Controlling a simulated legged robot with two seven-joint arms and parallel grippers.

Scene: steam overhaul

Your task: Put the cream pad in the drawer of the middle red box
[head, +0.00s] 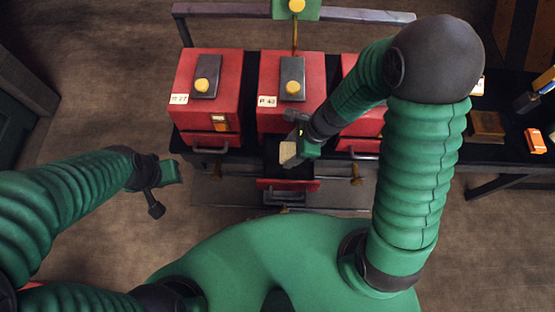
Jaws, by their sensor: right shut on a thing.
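The middle red box (276,112) stands on a dark bench and carries a label and a yellow knob on a dark plate. Its drawer (289,184) is pulled out toward me; the inside looks dark. My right gripper (292,147) is shut on the cream pad (287,153) and holds it above the back part of the open drawer, close to the box front. The gripper hides part of the pad and the box's right front. My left gripper (167,188) is away to the left of the drawer, with no object visible in it; its jaw opening is unclear.
A left red box (222,115) and a right red box (364,127), partly hidden by my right arm, flank the middle one; their drawers look shut. An orange block (535,141) and a brown block (487,125) lie on the bench at right. A grey rail (345,15) runs behind.

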